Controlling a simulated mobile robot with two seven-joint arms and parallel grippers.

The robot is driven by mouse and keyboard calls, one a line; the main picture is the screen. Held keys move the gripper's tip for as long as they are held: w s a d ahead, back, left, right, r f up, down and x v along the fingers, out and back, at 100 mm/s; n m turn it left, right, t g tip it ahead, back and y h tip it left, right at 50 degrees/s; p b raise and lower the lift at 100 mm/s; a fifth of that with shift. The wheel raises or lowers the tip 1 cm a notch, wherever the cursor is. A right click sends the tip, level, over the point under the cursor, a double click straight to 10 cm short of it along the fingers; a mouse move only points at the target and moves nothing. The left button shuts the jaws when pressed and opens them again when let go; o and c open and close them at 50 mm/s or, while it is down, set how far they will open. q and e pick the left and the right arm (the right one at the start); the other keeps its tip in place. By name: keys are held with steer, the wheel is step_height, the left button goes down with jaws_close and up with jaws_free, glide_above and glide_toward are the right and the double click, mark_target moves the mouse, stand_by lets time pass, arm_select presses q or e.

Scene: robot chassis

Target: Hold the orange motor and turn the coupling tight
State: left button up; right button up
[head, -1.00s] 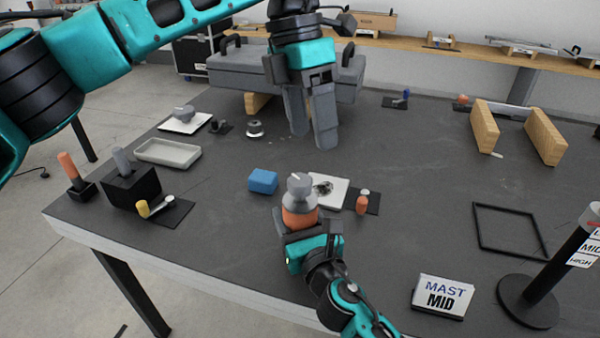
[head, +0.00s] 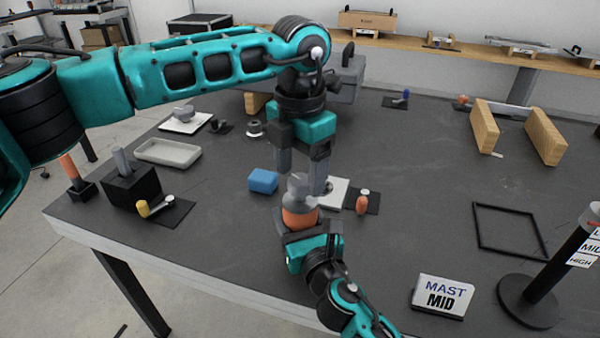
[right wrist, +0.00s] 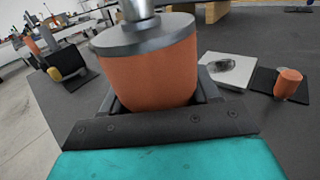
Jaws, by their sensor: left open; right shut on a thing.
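The orange motor (head: 299,218) stands upright on the table with a grey coupling (head: 299,189) on its top. My right gripper (head: 304,232) is shut on the motor from the front. In the right wrist view the orange motor (right wrist: 150,75) sits between the right fingers, with its grey cap and the lower part of the coupling (right wrist: 138,30) above. My left gripper (head: 302,178) points down, open, with its fingers apart around or just behind the coupling's top. I cannot tell whether they touch it.
A blue block (head: 263,181) lies left of the motor. A white plate (head: 334,193) and a small orange bottle-like part (head: 362,201) are at right. The table between is clear.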

arm_select(q)
steer(key=shift+f, duration=0.65)
steer(key=c, duration=1.1)
steer(key=shift+o, duration=0.2)
